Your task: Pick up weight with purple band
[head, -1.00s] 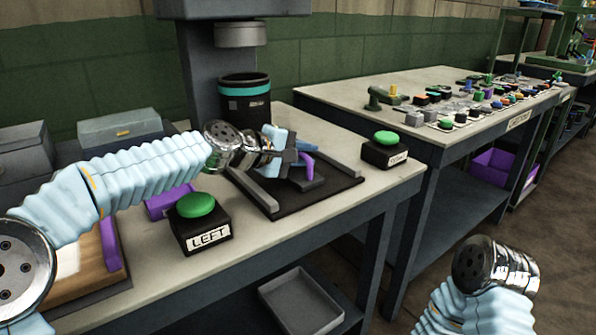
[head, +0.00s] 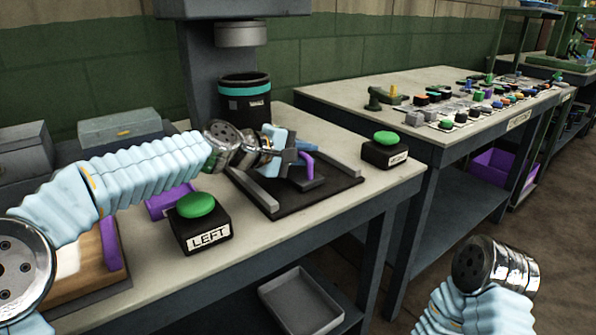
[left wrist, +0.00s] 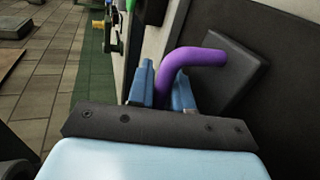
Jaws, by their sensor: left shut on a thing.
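A dark, flat block with a curved purple band (left wrist: 195,57), which seems to be the weight, shows in the left wrist view. In the head view its purple band (head: 308,165) shows over the black fixture plate (head: 335,190), between grey rails. My left gripper (left wrist: 165,88) is shut on the purple band, with one blue fingertip on each side of it. In the head view, my left gripper (head: 297,162) partly hides the weight, and I cannot tell whether the weight touches the plate. My right arm shows at the lower right, but its gripper is out of view.
A green LEFT button (head: 196,205) stands in front of the left arm, and another green button (head: 386,139) stands right of the plate. A black cylinder with a teal band (head: 245,100) stands behind, under a press head (head: 241,35). A grey bin (head: 300,300) sits below.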

